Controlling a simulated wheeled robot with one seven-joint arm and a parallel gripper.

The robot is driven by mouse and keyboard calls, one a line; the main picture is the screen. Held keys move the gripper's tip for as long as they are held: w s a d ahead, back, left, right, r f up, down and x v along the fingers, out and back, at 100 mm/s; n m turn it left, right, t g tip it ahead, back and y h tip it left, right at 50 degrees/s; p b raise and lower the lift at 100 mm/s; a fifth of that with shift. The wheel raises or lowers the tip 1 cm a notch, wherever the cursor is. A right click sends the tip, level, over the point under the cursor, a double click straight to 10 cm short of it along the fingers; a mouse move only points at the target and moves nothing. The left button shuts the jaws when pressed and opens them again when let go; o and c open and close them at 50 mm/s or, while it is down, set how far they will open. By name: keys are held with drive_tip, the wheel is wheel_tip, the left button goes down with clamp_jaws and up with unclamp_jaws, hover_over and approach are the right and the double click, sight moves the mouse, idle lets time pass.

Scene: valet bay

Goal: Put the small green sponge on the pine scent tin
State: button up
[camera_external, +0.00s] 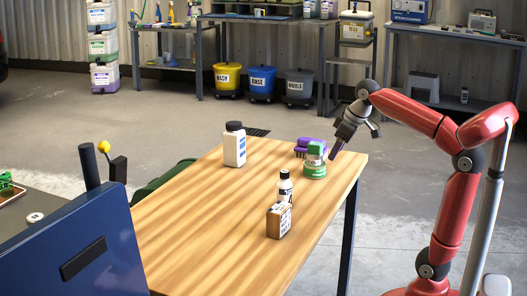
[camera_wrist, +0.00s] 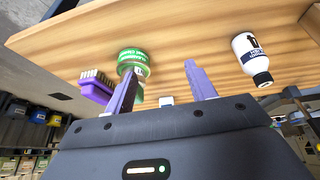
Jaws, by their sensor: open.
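The green tin (camera_external: 314,170) with a white label stands on the wooden table near its right edge. A smaller green block (camera_external: 315,149), which looks like the sponge, sits upright on top of it. In the wrist view the tin (camera_wrist: 132,55) is beyond the left finger, which hides part of the area at its top. My gripper (camera_external: 335,153) is just right of the tin and block, over the table's right edge, tilted downward. In the wrist view its purple fingers (camera_wrist: 160,68) are spread with nothing held between them.
A purple brush (camera_external: 303,146) lies right behind the tin. A small black-capped bottle (camera_external: 285,187) and a brown box (camera_external: 279,221) stand in front. A white bottle (camera_external: 235,148) stands at the back left. The table's left and front are clear.

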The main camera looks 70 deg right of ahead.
drive_tip(key=s+a+f, duration=0.2)
drive_tip(key=s+f, duration=0.5)
drive_tip(key=f, duration=0.4)
drive_tip(key=s+a+f, duration=0.3)
drive_tip(key=s+f, duration=0.3)
drive_tip(key=f, duration=0.5)
drive_tip(key=shift+s+t+y, duration=0.3)
drive_tip(key=shift+s+t, duration=0.1)
drive_tip(key=shift+r, duration=0.1)
